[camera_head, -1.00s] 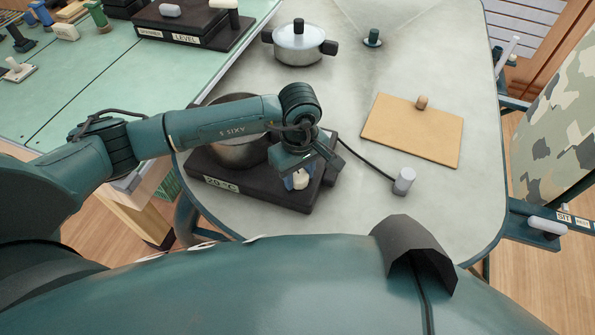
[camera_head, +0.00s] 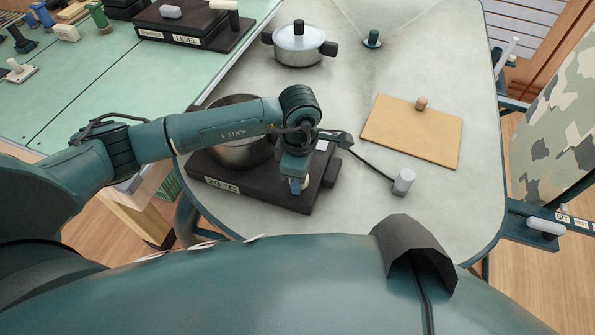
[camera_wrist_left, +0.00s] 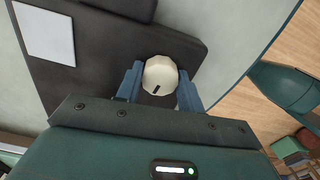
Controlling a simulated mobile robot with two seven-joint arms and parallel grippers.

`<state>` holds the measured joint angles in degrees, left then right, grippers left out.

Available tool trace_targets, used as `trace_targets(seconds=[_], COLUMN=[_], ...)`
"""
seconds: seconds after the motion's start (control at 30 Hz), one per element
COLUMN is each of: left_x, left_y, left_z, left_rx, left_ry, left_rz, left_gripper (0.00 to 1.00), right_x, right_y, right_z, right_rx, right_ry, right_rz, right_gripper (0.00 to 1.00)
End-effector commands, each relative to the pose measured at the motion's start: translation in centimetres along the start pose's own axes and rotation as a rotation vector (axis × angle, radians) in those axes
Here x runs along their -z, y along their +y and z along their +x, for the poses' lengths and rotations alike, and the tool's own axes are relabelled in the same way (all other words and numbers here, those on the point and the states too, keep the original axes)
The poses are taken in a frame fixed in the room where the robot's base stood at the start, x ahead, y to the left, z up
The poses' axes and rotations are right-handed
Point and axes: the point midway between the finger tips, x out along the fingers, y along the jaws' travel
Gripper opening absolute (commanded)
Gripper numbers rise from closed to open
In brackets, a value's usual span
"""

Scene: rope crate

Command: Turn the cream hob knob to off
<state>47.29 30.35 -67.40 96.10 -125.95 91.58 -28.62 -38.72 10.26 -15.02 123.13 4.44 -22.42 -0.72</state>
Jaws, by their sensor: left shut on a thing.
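The cream knob (camera_wrist_left: 160,75) sits on the dark hob in the left wrist view, with a short black mark on its face. My left gripper (camera_wrist_left: 160,88) is shut on it, one blue finger on each side. In the head view my left gripper (camera_head: 297,186) reaches down over the right part of the black hob (camera_head: 262,192) and mostly hides the knob. My right gripper is not in view.
A metal pot (camera_head: 240,150) stands on the hob behind my left arm. A lidded pot (camera_head: 299,44) stands farther back. A tan board (camera_head: 412,132) with a knob handle and a grey cylinder (camera_head: 403,182) on a cable lie to the right.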

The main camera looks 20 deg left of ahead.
Motion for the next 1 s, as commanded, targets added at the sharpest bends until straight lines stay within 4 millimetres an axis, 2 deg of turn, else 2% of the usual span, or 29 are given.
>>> trace_targets(seconds=[0.3, 0.7, 1.0], left_x=[0.01, -0.03, -0.01], left_y=[-0.21, -0.32, -0.37], left_z=[0.34, 0.42, 0.60], left_rx=[0.006, 0.008, 0.009], left_ry=[0.001, 0.003, 0.004], left_rz=[-0.025, -0.548, -0.586], left_gripper=[0.06, 0.06, 0.06], right_x=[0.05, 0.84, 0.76], right_y=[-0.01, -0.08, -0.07], right_z=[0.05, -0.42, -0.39], right_rx=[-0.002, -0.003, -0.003], right_ry=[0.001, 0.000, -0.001], right_rz=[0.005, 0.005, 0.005], right_gripper=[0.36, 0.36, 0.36])
